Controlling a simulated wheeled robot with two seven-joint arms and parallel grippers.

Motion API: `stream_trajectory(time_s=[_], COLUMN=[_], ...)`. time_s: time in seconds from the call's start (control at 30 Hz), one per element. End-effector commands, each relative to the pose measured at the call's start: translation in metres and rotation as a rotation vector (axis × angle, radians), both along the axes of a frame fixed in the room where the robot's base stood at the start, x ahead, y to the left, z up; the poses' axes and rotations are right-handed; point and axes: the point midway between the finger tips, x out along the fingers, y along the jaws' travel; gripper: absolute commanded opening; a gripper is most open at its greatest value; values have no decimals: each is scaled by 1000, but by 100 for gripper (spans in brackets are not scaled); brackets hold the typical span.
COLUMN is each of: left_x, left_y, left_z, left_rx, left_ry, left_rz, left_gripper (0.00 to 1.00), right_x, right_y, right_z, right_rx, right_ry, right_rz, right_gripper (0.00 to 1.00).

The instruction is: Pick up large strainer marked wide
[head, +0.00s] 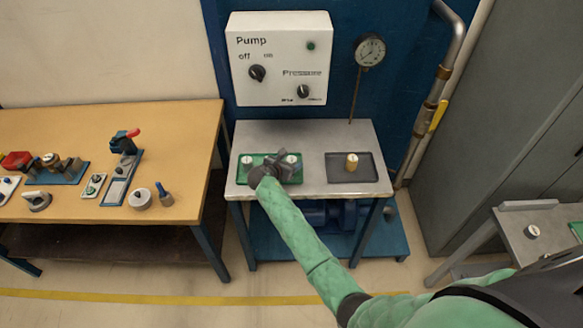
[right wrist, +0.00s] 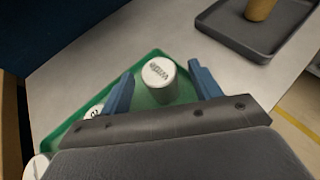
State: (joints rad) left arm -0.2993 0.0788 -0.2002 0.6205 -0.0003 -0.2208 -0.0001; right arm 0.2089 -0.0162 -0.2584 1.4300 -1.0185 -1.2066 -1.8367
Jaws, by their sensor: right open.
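The large strainer (right wrist: 161,80), a pale cylinder with a white top whose lettering looks like "WIDE", stands upright on the green tray (right wrist: 147,119). In the right wrist view my right gripper (right wrist: 162,74) is open, with one blue finger on each side of it. I cannot tell whether the fingers touch it. In the head view my right gripper (head: 288,163) is over the right half of the green tray (head: 268,155), next to a white-topped cylinder (head: 292,158). My left gripper is not in view.
Two other white-topped pieces share the green tray, one (right wrist: 94,110) beside the left finger. A dark tray (head: 337,166) with a tan cylinder (head: 351,162) sits to the right. The pump panel (head: 278,60) stands behind. A wooden bench (head: 60,120) with several parts is at left.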

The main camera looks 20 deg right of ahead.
Motion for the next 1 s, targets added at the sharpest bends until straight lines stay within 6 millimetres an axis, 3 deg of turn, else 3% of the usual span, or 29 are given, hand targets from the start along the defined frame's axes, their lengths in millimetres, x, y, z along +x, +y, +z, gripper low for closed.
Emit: stream_trajectory(time_s=[0.27,0.5,0.83,1.0], left_x=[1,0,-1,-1], left_y=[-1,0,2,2], left_z=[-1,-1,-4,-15], left_rx=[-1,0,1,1], left_ry=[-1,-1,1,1], left_rz=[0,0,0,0], left_gripper=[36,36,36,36], right_x=[2,2,2,2], right_y=[-1,-1,-1,-1], right_z=[0,0,2,15], right_rx=[1,1,1,0], right_ry=[-1,-1,-2,-5], right_rz=[0,0,0,-1], right_gripper=[61,14,12,12])
